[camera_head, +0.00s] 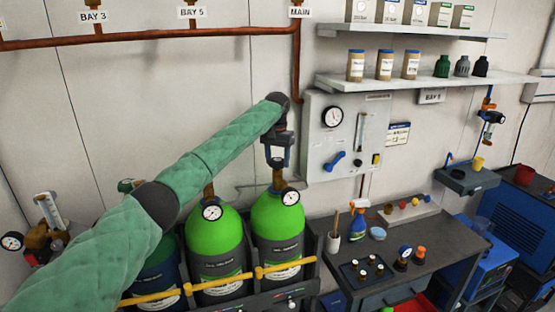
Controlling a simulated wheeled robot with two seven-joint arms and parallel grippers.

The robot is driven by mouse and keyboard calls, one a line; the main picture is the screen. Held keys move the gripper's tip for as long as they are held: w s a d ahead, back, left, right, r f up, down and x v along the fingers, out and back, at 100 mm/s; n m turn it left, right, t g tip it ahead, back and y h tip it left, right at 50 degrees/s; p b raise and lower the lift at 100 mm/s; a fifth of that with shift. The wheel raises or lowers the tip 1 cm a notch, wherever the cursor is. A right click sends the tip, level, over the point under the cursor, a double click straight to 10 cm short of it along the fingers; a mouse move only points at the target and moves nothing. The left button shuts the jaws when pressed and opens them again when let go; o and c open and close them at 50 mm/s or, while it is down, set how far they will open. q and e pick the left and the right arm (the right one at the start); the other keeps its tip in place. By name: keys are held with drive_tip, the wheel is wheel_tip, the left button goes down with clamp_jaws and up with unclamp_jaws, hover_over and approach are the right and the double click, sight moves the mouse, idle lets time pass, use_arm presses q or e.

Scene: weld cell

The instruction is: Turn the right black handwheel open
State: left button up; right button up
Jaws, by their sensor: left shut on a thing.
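My left arm reaches in from the left, and my left gripper (278,162) points down over the valve on top of the right green cylinder (278,222). Its fingers are shut on the right black handwheel at the top of that valve. The handwheel is mostly hidden by the fingers, so how far it is turned cannot be told. A round gauge (290,197) sits on this valve. The left green cylinder (213,238) stands beside it with its own gauge (212,212), its valve top covered by my arm. My right gripper is out of view.
Yellow straps (285,266) hold the cylinders in a rack. A wall panel (312,150) with a gauge and blue lever is close right of my gripper. A dark workbench (400,255) with small parts stands at the right. Shelves (430,80) hang above.

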use_arm(q)
drive_tip(key=n, duration=0.5)
drive_tip(key=shift+r+n, duration=0.1)
drive_tip(key=shift+n, duration=0.2)
drive_tip(key=n, duration=0.9)
drive_tip(key=shift+r+n, duration=0.1)
drive_tip(key=shift+n, duration=0.3)
drive_tip(key=n, duration=0.4)
drive_tip(key=shift+n, duration=0.3)
drive_tip(key=o, duration=1)
